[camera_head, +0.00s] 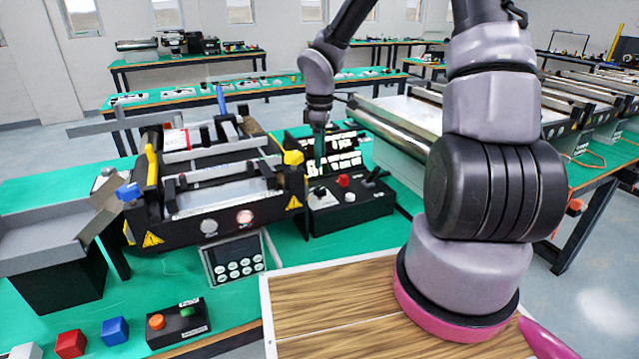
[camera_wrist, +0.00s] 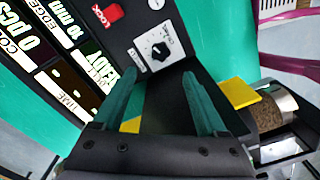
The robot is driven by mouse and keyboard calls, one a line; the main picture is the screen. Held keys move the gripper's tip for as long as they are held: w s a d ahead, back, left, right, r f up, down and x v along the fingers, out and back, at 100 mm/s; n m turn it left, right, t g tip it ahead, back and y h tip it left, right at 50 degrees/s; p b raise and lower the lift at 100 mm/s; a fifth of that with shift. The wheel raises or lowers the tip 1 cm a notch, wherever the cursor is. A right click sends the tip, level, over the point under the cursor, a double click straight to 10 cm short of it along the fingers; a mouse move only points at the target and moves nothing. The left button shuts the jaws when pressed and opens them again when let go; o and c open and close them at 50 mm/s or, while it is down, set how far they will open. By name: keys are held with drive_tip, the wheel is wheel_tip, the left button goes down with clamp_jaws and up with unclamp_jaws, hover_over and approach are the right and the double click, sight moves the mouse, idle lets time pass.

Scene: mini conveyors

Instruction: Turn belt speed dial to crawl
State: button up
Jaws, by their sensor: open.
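The belt speed dial (camera_wrist: 160,50) is a round black knob with a light mark on a white plate with small lettering, set on a black control box. In the wrist view it lies just beyond the tips of my gripper (camera_wrist: 160,76), whose two teal fingers are apart with nothing between them. The fingers do not appear to touch the knob. In the head view my gripper (camera_head: 318,158) points down above the left part of the control box (camera_head: 352,212). The dial's exact setting is too small to read.
A lit display (camera_head: 345,160) stands behind the box. A mini conveyor (camera_head: 225,185) with yellow parts stands to the left. A keypad (camera_head: 238,262) is in front.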

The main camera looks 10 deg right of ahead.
sight(320, 189)
wheel_tip(320, 189, down, 10)
drive_tip(key=shift+f, duration=0.1)
idle(0.4)
clamp_jaws()
drive_tip(key=shift+m, duration=0.5)
drive_tip(key=m, duration=0.5)
drive_tip(key=shift+m, duration=0.3)
drive_tip(key=m, duration=0.6)
drive_tip(key=shift+m, duration=0.3)
